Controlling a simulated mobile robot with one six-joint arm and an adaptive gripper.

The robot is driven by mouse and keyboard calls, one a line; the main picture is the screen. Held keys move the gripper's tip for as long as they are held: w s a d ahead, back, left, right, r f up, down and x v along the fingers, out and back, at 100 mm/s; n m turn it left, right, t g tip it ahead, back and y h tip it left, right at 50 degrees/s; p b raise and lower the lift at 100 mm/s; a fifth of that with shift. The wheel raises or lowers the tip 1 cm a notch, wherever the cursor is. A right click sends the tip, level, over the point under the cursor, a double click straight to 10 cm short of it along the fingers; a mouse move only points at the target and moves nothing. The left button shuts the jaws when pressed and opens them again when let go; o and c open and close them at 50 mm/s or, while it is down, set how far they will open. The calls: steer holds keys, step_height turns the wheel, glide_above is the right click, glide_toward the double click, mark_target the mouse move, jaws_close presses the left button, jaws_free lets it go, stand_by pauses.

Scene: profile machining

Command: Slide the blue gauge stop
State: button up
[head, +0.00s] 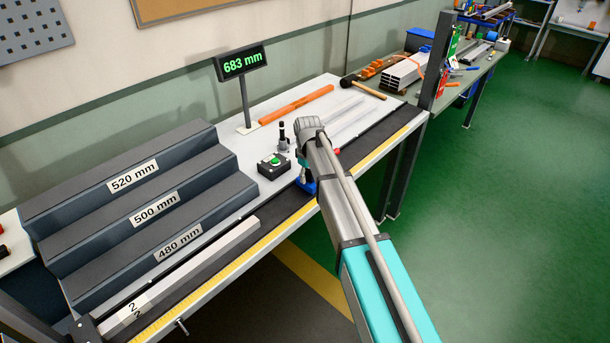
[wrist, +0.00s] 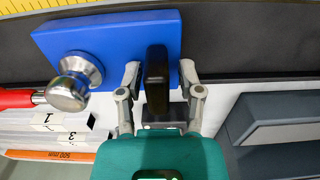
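The blue gauge stop (wrist: 112,35) sits on the dark rail. In the head view a small blue part of it (head: 307,186) shows below my arm, and the rest is hidden. A black upright grip (wrist: 157,75) stands at its near edge. A silver round knob (wrist: 70,85) with a red handle (wrist: 15,98) is on its left side in the wrist view. My gripper (wrist: 160,72) is open, with one finger on each side of the black grip and gaps visible on both sides. The display (head: 242,63) reads 683 mm.
A stepped rack (head: 130,215) labelled 520, 500 and 480 mm stands left on the bench. A metal profile (head: 190,270) lies along the rail. A box with a green button (head: 273,163), an orange bar (head: 297,104) and a mallet (head: 365,88) are behind my arm.

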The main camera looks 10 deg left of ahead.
stand_by(0.5)
steer(key=s+d+m, duration=1)
steer(key=s+d, duration=1.3)
steer(key=d, duration=0.4)
steer(key=shift+s+m, duration=0.15)
steer(key=shift+m, duration=0.25)
steer(key=shift+a, duration=0.1)
